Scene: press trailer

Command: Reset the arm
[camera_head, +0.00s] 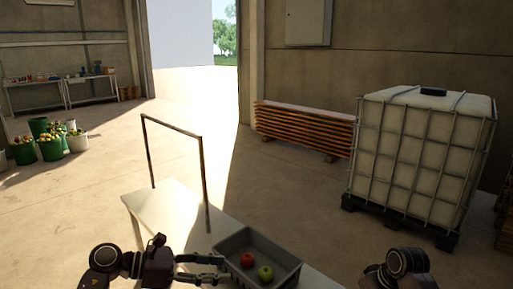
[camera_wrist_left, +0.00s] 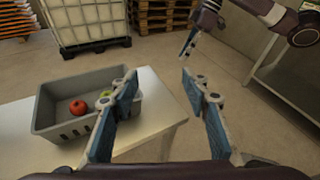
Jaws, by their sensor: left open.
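My left gripper (camera_head: 216,268) comes in from the left in the head view, just left of the grey crate (camera_head: 292,272). In the left wrist view its two blue-padded fingers (camera_wrist_left: 160,105) stand wide apart with nothing between them. The crate also shows in the left wrist view (camera_wrist_left: 45,110). It holds a red apple (camera_head: 247,260) and a green apple (camera_head: 265,272). The left finger partly hides the green apple in the left wrist view. My right arm (camera_head: 400,268) shows at the bottom of the head view; its gripper (camera_wrist_left: 190,45) appears at the top of the left wrist view.
The crate sits on a white table (camera_head: 172,205) with a dark upright frame (camera_head: 205,180). A caged white tank (camera_head: 420,150) stands at right, beside stacked orange-edged boards (camera_head: 300,130). Green buckets (camera_head: 50,150) stand far left. The floor between is clear.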

